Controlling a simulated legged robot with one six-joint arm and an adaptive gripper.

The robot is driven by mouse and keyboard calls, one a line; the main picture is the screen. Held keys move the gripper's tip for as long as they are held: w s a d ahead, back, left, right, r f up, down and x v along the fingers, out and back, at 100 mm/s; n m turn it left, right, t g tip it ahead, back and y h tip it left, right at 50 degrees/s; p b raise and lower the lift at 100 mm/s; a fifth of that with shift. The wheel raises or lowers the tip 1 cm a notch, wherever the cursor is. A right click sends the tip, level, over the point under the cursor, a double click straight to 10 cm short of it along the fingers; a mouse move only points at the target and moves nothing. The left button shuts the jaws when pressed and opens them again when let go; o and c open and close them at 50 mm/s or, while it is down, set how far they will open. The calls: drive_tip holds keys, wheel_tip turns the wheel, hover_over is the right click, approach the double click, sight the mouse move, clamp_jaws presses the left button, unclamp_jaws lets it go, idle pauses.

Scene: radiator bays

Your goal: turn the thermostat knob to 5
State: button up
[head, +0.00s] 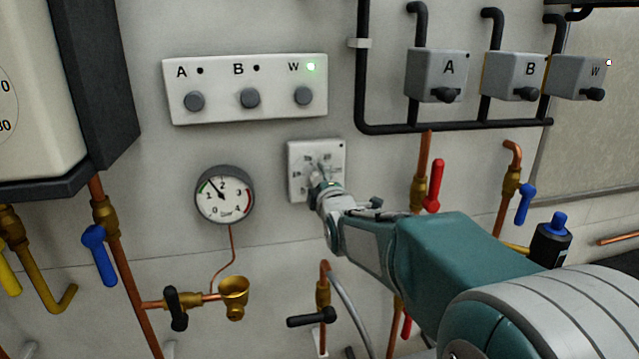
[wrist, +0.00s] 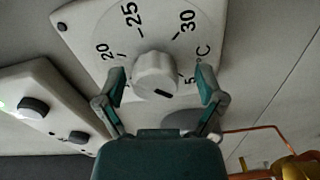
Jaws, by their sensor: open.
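The thermostat is a pale square plate (head: 298,160) on the wall, partly covered by my gripper in the head view. In the wrist view its dial plate (wrist: 160,15) carries 20, 25, 30, °C and a 5 at the lower right. The white round knob (wrist: 155,72) has a short dark mark on its lower front. I cannot tell exactly which number the mark points to. My gripper (wrist: 164,88) is open, with one finger on each side of the knob and gaps visible. The lower dial is hidden behind my gripper. My gripper (head: 323,183) also shows in the head view.
A button panel (head: 245,112) marked A, B, W is above left, with a green light at W. A pressure gauge (head: 225,194) is left of the thermostat. A red lever (head: 434,186) and copper pipes are to the right. Black pipes (head: 362,80) run above.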

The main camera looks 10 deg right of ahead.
drive_tip(key=shift+s, duration=0.1)
drive_tip(key=s, duration=1.1)
drive_tip(key=shift+s, duration=0.4)
drive_tip(key=shift+d, duration=0.1)
drive_tip(key=s+f+m+g, duration=0.6)
drive_tip(key=s+m, duration=0.2)
drive_tip(key=s, duration=0.4)
drive_tip(key=s+f+m+g, duration=0.6)
drive_tip(key=s+m, duration=0.2)
drive_tip(key=s, duration=0.4)
drive_tip(key=shift+s+m, duration=0.15)
drive_tip(key=shift+m, duration=0.15)
